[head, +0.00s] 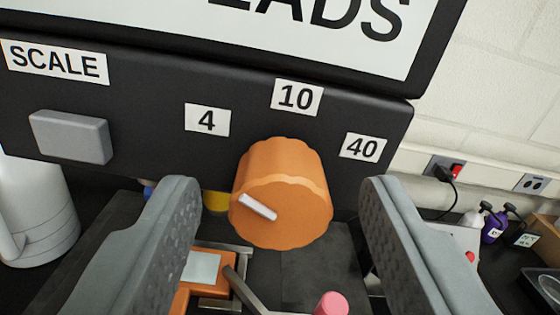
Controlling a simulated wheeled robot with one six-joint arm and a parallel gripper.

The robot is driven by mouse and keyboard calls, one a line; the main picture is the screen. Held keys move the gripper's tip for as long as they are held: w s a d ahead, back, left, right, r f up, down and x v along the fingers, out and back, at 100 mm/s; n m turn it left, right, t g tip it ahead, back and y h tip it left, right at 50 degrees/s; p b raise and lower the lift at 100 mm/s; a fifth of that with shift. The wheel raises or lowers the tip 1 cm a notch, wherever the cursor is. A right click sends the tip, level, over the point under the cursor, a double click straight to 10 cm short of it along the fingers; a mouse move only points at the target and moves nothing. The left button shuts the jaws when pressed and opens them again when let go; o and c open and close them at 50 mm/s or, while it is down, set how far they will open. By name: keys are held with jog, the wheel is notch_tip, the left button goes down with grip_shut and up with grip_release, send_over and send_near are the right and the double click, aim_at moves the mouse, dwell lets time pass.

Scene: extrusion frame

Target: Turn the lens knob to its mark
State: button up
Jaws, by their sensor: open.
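The lens knob (290,215) is a fluted orange dial on the dark front panel (345,110). White labels reading "4" (207,120), "10" (297,97) and "40" (362,147) form an arc above the knob. My gripper (280,188) is open, with one grey finger left of the knob and the other right of it. Gaps show on both sides, and neither finger touches the knob.
A grey rectangular button (71,137) sits under the "SCALE" label (54,62) at left. Below the knob are an orange block (197,278) and a pink-topped item (331,303). A white container (35,215) stands at left; bottles (494,225) stand at right.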

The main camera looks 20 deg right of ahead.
jog(key=shift+w+d, duration=0.1)
jog(key=shift+w, duration=0.25)
jog(key=c, duration=1)
jog(key=shift+o, duration=0.2)
jog(key=m, duration=0.5)
jog(key=shift+m, duration=0.4)
jog(key=m, duration=0.6)
